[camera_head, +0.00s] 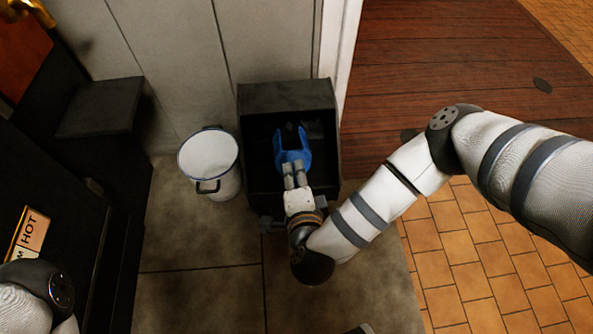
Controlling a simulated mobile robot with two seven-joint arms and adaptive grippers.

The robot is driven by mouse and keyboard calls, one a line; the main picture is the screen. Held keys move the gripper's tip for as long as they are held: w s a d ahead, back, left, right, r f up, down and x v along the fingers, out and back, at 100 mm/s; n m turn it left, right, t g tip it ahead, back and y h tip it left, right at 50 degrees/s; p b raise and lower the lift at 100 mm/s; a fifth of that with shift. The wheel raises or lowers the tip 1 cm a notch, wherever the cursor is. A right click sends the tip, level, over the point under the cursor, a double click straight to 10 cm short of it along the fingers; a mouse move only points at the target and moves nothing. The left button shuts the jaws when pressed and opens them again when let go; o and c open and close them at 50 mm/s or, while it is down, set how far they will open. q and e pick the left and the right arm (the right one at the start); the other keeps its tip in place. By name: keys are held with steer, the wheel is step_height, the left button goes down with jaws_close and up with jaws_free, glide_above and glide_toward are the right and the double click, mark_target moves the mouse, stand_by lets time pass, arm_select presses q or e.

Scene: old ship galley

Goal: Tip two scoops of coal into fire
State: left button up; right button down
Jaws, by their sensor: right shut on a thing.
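A black coal bin (285,97) stands on the floor against the panelled wall. Its inside is very dark, so I cannot make out the coal. My right gripper (294,175) reaches into the bin from the front and is shut on a blue scoop (293,154). The scoop lies inside the bin's outline, pointing toward the back wall; whether it holds coal I cannot tell. The black stove (75,215) is at the left; its fire is not clearly visible. Part of my left arm shows at the bottom left, but its gripper is out of view.
A white enamel bucket (209,152) with a dark rim stands close to the bin's left side. A "HOT" sign (31,231) is on the stove. A white post (338,45) rises behind the bin's right side. Grey floor in front of the bucket is clear.

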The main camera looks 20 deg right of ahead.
arm_select(q)
steer(key=shift+t, duration=0.5)
steer(key=r+p, duration=0.1)
steer(key=p, duration=0.1)
steer(key=w+r+p, duration=0.1)
steer(key=r+p, duration=0.1)
steer(key=w+r+p, duration=0.1)
steer(key=r+p, duration=0.1)
steer(key=shift+a+r, duration=0.2)
steer(key=shift+r, duration=0.05)
arm_select(e)
steer(key=s+a+r, duration=0.2)
steer(key=s+r, duration=0.3)
steer(key=s, duration=0.1)
steer(key=shift+s+r, duration=0.25)
steer(key=shift+s, duration=0.15)
